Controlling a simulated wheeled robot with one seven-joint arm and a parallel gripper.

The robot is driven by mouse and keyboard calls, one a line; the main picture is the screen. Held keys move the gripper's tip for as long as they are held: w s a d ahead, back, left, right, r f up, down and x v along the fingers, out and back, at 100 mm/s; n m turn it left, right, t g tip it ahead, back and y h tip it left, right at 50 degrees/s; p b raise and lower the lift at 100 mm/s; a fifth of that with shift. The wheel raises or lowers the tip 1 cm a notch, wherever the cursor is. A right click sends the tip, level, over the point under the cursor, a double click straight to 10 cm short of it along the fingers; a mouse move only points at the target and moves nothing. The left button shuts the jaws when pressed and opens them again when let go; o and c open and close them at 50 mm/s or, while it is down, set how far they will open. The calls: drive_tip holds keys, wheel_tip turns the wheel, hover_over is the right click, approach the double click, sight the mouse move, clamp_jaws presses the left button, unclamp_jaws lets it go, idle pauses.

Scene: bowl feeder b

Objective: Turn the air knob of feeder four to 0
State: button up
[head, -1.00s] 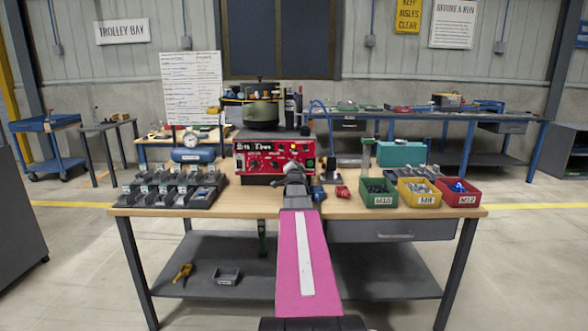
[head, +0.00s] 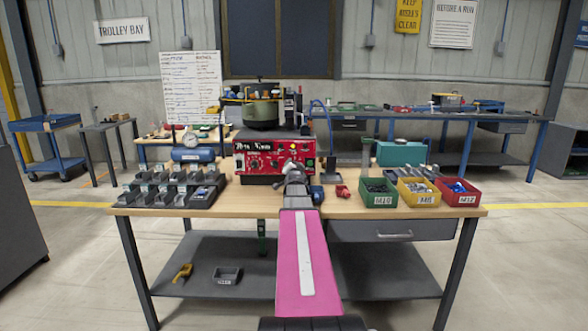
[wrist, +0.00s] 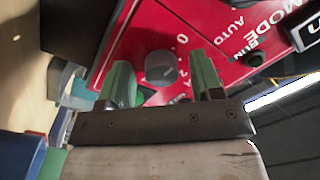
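A red feeder control box (head: 246,163) stands on the workbench in the head view, with dials on its front. In the wrist view its red panel (wrist: 125,50) fills the upper part, with a dark round knob (wrist: 160,68) and white scale marks, including a 0, beside it. The knob's pointer is too faint to read. My gripper (wrist: 162,72) is open, with one green finger on each side of the knob and a gap showing at both sides. I cannot tell how deep the fingertips reach. In the head view my gripper (head: 292,168) hides the box's lower right front.
A small switch (wrist: 256,59) sits near the MODE, RUN and AUTO lettering. Grey part trays (head: 170,190) stand left on the bench. Green (head: 379,198), yellow (head: 419,199) and red (head: 462,200) bins stand right. A green bowl (head: 262,116) sits on top.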

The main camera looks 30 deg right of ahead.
drive_tip(key=v, duration=1)
drive_tip(key=shift+s+a, duration=0.15)
drive_tip(key=shift+s, duration=0.2)
